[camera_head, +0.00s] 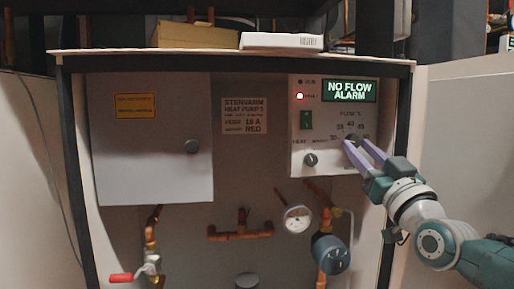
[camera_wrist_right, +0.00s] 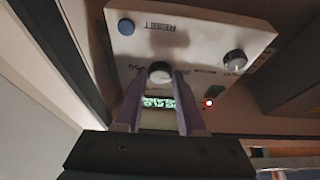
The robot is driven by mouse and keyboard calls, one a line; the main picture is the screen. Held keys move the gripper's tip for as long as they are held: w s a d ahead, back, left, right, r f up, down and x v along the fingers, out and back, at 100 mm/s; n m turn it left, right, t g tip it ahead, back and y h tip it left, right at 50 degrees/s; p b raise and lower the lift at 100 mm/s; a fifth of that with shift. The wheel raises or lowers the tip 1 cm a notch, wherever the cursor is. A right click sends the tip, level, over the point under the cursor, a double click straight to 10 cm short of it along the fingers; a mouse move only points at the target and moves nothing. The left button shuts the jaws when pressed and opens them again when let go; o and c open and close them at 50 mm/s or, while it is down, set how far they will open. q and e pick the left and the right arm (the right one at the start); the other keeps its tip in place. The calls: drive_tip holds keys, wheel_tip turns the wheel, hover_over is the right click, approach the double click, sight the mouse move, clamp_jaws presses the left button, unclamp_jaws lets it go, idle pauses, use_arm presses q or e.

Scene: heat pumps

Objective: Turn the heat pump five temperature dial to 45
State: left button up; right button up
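The control panel (camera_head: 325,157) of the heat pump is at upper right in the head view, beside a label (camera_head: 244,116) reading heat pump 5. Its temperature dial (camera_head: 351,140) sits under "FLOW °C" and a ring of numbers; the fingers partly hide it and its setting cannot be read. My right gripper (camera_head: 357,142) reaches it from the lower right. In the right wrist view the dial (camera_wrist_right: 160,72) is between the tips of my right gripper (camera_wrist_right: 159,77), which look spread with narrow gaps beside the knob. My left gripper is not in view.
The display (camera_head: 349,91) reads "NO FLOW ALARM". A green switch (camera_head: 306,120) and a second knob (camera_head: 310,160) are left of the dial. A blue reset button (camera_wrist_right: 126,27) shows in the wrist view. Pipes, a gauge (camera_head: 297,219) and a blue pump (camera_head: 331,254) are below.

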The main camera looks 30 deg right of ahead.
clamp_jaws()
idle(0.3)
